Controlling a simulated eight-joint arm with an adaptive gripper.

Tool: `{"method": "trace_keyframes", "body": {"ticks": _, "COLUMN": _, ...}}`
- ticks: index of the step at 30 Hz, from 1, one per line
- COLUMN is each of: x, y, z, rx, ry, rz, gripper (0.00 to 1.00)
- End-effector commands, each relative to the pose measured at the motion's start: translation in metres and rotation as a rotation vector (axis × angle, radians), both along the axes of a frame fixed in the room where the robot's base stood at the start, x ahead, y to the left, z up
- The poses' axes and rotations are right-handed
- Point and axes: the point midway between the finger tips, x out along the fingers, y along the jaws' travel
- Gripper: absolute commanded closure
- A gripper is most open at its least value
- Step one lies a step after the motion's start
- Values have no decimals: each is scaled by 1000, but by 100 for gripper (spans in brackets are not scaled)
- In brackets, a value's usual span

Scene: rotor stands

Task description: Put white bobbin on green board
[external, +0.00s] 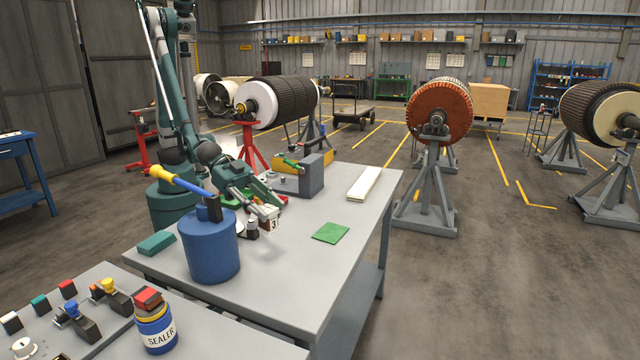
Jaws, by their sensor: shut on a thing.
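My gripper (266,211) is low over the grey table, behind and right of the blue can. It is shut on a small white and brown piece marked 3 (271,219), held above the table with a soft shadow below. It is too small to tell whether this piece is the white bobbin. A white rounded thing (240,229) shows beside the can, partly hidden, with a small black and white piece (251,229) next to it. The green board (331,233) lies flat and bare on the table, to the right of my gripper and apart from it.
A grey and yellow fixture (303,174) and a cream strip (364,184) are farther back. A sealer jar (155,328) stands front left. The table's front right is clear.

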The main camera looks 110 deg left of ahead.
Motion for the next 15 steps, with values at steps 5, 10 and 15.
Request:
{"method": "trace_keyframes", "body": {"ticks": 5, "x": 8, "y": 11, "z": 1, "rx": 0, "ry": 0, "rz": 15, "gripper": 90}}
{"method": "trace_keyframes", "body": {"ticks": 10, "x": 26, "y": 34, "z": 3, "rx": 0, "ry": 0, "rz": 47, "gripper": 90}}
{"method": "trace_keyframes", "body": {"ticks": 15, "x": 50, "y": 69, "z": 5, "rx": 1, "ry": 0, "rz": 93, "gripper": 90}}
